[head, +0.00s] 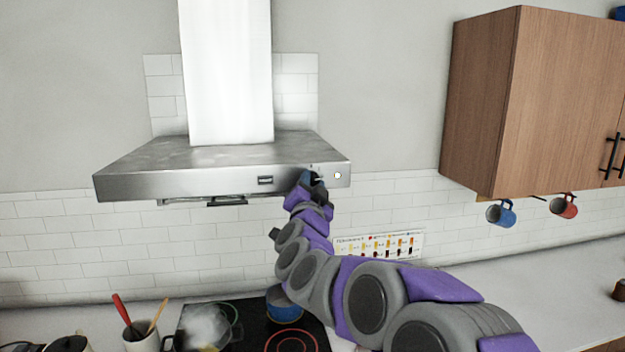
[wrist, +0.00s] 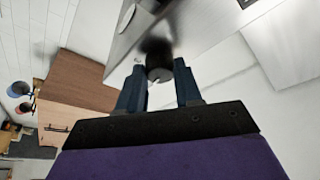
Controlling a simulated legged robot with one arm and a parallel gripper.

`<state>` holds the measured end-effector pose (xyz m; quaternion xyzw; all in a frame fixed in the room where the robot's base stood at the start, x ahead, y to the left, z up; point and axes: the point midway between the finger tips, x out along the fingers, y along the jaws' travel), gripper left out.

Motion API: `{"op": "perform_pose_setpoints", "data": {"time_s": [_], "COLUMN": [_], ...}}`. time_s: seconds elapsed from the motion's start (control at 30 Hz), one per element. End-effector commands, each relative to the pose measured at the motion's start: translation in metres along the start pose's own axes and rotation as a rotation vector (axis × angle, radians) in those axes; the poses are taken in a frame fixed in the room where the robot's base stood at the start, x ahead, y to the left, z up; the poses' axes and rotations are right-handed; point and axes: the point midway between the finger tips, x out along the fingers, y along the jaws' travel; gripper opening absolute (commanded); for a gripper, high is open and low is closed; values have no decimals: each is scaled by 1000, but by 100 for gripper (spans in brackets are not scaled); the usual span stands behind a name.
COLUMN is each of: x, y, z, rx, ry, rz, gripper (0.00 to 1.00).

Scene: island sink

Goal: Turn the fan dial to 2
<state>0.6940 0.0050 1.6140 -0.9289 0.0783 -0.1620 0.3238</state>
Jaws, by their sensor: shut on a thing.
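The steel range hood (head: 215,179) hangs on the wall, with its front panel facing me. My gripper (head: 315,178) is at the right part of that panel and hides most of the dial there in the head view. In the wrist view, the dark round fan dial (wrist: 158,73) sits between the two blue-grey fingers of my gripper (wrist: 159,68). The gripper is shut on the dial. The dial's number marks are not readable, so I cannot tell its setting.
A small lit round spot (head: 337,175) is just right of the gripper on the panel. Below is a black cooktop (head: 262,335) with pots. A wooden cabinet (head: 478,110) with hanging mugs is at the right. The wall between hood and cabinet is clear.

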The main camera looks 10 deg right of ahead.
Motion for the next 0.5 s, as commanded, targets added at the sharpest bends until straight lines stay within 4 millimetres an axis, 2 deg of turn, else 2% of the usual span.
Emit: {"op": "perform_pose_setpoints", "data": {"time_s": [0.2,0.5], "x": [0,0], "y": [-1,-1], "z": [1,1], "rx": [118,195], "ry": [-11,-13], "rz": [46,75], "gripper": [4,4]}}
